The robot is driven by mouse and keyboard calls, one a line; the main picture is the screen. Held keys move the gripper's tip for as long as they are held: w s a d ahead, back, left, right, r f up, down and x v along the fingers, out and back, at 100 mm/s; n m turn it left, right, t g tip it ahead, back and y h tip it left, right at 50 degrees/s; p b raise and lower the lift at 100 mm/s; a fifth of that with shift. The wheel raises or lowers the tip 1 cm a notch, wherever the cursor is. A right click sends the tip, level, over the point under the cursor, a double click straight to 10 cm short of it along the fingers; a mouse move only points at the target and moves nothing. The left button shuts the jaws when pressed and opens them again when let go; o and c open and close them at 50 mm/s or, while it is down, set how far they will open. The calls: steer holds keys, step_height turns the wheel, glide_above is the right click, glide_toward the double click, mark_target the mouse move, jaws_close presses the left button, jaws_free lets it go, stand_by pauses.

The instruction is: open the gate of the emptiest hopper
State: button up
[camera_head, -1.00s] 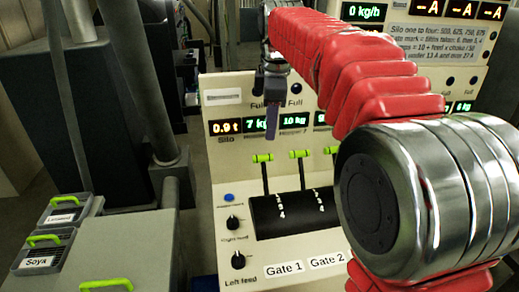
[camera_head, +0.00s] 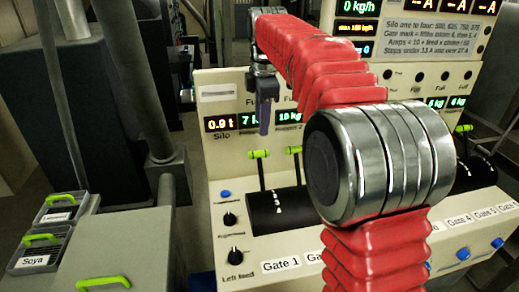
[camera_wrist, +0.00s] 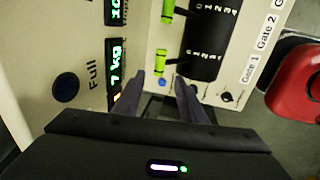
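The control panel (camera_head: 225,165) carries a row of hopper weight displays. The first reads 7 kg (camera_head: 250,121) and the second 10 kg (camera_head: 290,116); two toward the right read 6 kg (camera_head: 435,102). My arm hides those between. Gate 1's lever (camera_head: 259,154) and Gate 2's lever (camera_head: 294,150) have green handles and stand up from black numbered drums. A lever further right (camera_head: 464,128) also shows. My gripper (camera_head: 265,130) hangs before the left displays, above Gate 1's lever. In the wrist view my gripper (camera_wrist: 160,100) is open and empty, with Gate 1's handle (camera_wrist: 159,68) beyond the fingers.
A sign with silo notes (camera_head: 440,38) stands at the upper right. Blue buttons and black knobs (camera_head: 230,219) sit left of the drums. Bins labelled Soya (camera_head: 40,248) and another crop stand at the left. My elbow blocks the panel's middle.

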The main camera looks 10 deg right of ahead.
mark_target(259, 152)
steer(key=f, duration=0.3)
steer(key=w+f, duration=0.1)
steer(key=f, duration=0.3)
steer(key=w+f, duration=0.1)
steer(key=f, duration=0.3)
steer(key=shift+w+f, duration=0.15)
steer(key=shift+f, duration=0.1)
steer(key=shift+r, duration=0.1)
jaws_close()
steer(key=shift+a, duration=0.1)
